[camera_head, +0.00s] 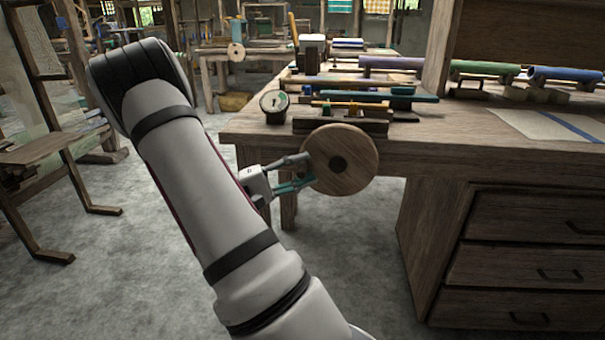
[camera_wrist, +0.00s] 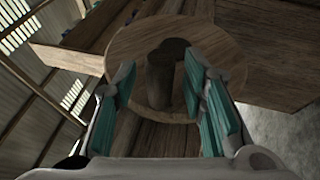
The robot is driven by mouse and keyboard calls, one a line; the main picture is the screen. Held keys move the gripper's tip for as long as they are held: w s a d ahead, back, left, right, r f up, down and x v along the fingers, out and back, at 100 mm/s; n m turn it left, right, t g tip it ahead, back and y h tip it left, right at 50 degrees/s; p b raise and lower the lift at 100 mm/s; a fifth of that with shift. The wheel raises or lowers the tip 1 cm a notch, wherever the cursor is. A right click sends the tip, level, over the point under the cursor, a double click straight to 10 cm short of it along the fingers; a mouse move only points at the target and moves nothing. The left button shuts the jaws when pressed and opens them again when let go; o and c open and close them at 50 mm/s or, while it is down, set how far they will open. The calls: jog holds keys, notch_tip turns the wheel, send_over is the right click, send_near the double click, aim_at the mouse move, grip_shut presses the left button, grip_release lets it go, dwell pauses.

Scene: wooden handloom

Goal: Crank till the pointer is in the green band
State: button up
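The crank is a round wooden disc (camera_head: 357,155) at the front left corner of the workbench, with a dark hub at its centre. In the wrist view the disc (camera_wrist: 225,50) fills the upper middle, and a dark peg handle (camera_wrist: 161,82) sticks out toward me. My gripper (camera_head: 306,170) is at the disc's left side. In the wrist view its teal-padded fingers stand either side of the peg, open, with a visible gap at the left. A small round gauge (camera_head: 273,103) stands above left of the disc; its pointer and green band are too small to read surely.
The workbench (camera_head: 480,158) carries rods and rolls, including a blue roll (camera_head: 565,74), plus a pale sheet (camera_head: 550,124). Drawers (camera_head: 530,225) lie below right. A wooden frame stands at the far left. The grey floor between them is clear.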

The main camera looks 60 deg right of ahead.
jog(key=shift+s+d, duration=0.15)
grip_shut()
jog(key=shift+r, duration=0.2)
